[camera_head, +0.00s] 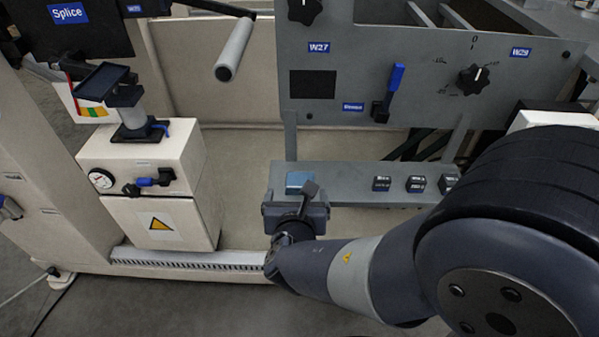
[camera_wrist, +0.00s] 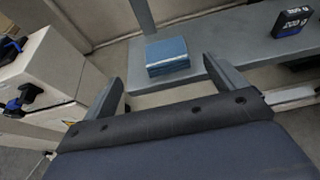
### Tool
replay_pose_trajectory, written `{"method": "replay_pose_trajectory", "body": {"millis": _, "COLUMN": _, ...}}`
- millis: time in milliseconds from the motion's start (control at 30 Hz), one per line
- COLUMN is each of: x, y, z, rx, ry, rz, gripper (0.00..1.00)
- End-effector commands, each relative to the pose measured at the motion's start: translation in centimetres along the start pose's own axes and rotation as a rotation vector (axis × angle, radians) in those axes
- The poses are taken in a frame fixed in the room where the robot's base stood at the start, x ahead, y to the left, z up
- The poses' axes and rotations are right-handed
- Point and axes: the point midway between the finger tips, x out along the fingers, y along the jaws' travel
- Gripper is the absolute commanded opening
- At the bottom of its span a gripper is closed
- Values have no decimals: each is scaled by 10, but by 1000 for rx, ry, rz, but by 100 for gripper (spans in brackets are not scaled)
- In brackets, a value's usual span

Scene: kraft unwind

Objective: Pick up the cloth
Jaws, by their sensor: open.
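The cloth (camera_wrist: 167,56) is a blue folded stack lying at the left end of a grey shelf (camera_wrist: 225,40). In the head view the cloth (camera_head: 299,180) shows just behind my gripper, partly hidden by it. My gripper (camera_wrist: 160,82) is open, with its two fingers apart and nothing between them. The cloth lies beyond the fingertips in the wrist view, roughly centred between them. In the head view my gripper (camera_head: 296,205) is at the front edge of the shelf, near its left end.
Several dark labelled blocks, one here (camera_head: 382,184), stand on the shelf to the right of the cloth. A grey panel (camera_head: 340,60) with knobs and a blue-handled lever (camera_head: 397,78) rises behind. A cream box (camera_head: 150,170) with a gauge stands at left.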

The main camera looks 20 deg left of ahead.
Motion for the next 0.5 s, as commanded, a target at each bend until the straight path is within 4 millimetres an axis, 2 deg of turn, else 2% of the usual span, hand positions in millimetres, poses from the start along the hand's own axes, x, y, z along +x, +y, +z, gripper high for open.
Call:
{"method": "replay_pose_trajectory", "body": {"millis": 200, "x": 37, "y": -2, "z": -2, "rx": 2, "ry": 0, "rz": -6, "gripper": 91}}
{"method": "replay_pose_trajectory", "body": {"millis": 500, "x": 64, "y": -5, "z": -3, "rx": 3, "ry": 0, "rz": -7, "gripper": 91}}
